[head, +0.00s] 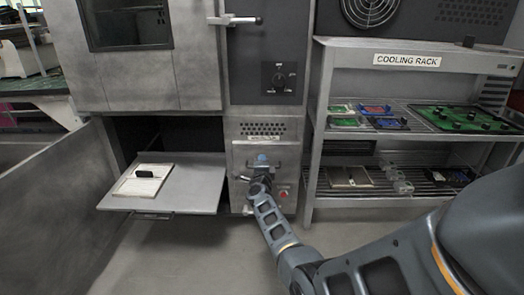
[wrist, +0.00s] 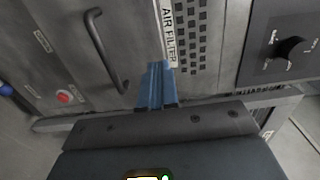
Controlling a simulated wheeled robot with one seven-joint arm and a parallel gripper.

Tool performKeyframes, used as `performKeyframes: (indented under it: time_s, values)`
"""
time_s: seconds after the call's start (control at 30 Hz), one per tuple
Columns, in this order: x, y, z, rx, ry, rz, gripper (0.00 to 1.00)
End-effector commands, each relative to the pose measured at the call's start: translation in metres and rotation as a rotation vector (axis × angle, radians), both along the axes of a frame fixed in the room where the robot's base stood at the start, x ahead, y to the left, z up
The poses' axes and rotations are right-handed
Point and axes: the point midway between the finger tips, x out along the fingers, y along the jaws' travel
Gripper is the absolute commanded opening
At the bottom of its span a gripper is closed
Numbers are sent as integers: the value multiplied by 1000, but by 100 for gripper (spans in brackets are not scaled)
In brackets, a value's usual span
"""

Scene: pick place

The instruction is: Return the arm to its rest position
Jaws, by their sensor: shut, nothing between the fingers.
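My gripper (head: 262,160) is in front of the metal cabinet, close to the air filter panel (head: 244,182). In the wrist view its blue fingers (wrist: 157,85) are together and empty, pointing at the panel beside the "AIR FILTER" label (wrist: 169,30). I cannot tell whether the fingertips touch the panel. My arm reaches from the lower right of the head view.
A panel handle (wrist: 105,50) and red button (wrist: 66,97) are near my gripper. An extended shelf (head: 195,190) holding a board (head: 142,181) juts out at left. The cooling rack (head: 322,130) with circuit boards stands at right. The floor (head: 200,255) in front is clear.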

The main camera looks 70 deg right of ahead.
Motion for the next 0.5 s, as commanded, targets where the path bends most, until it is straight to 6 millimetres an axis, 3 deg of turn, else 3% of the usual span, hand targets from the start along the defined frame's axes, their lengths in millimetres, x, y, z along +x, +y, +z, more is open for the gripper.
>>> performKeyframes:
  time_s: [0.2,0.5]
  values:
    - [-12,33,2,1,1,2,0]
    - [-17,44,0,0,-1,1,0]
